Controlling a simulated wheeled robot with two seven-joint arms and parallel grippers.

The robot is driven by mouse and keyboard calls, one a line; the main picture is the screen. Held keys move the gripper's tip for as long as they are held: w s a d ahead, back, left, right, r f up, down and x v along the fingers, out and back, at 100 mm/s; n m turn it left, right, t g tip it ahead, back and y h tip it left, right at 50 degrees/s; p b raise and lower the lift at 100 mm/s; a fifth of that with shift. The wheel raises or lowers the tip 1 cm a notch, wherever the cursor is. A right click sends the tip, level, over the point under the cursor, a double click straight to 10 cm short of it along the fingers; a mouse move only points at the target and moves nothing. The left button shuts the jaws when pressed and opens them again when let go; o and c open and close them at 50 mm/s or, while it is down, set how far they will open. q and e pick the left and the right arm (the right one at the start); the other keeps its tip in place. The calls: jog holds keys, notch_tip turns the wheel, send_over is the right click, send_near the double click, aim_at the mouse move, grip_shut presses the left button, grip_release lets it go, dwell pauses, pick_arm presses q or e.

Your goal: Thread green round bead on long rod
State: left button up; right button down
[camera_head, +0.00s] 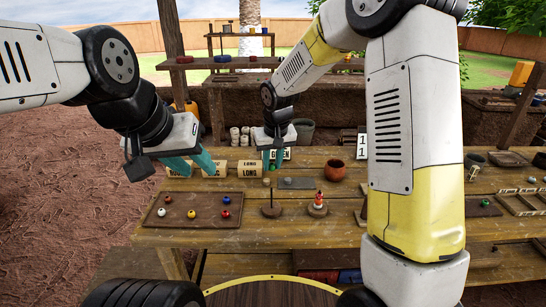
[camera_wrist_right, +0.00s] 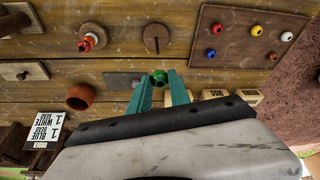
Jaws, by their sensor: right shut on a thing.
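The green round bead (camera_wrist_right: 159,78) is held between the fingertips of my right gripper (camera_wrist_right: 158,90) in the right wrist view. In the head view my right gripper (camera_head: 273,162) hangs over the back of the table, and the bead is small there. A thin upright rod (camera_head: 271,200) on a round base stands nearer the front, empty; it also shows in the right wrist view (camera_wrist_right: 156,40), apart from the bead. A second rod (camera_head: 318,201) to its right carries orange and white pieces. My left gripper (camera_head: 192,168) is open and empty above the table's left back.
A brown tray (camera_head: 205,225) with several coloured beads lies at left. Lettered blocks (camera_head: 250,168) stand along the back, near both grippers. A clay pot (camera_head: 334,171) and a grey plate (camera_head: 298,183) lie right of my right gripper. An order card (camera_wrist_right: 45,131) stands behind.

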jog(key=shift+f, duration=2.8)
jog(key=shift+f, duration=1.5)
dwell(0.4)
jog(key=c, duration=1.1)
grip_release()
jog(key=shift+r, duration=0.1)
notch_tip(320, 180, up, 8)
jog(key=shift+f, duration=0.1)
dwell(0.5)
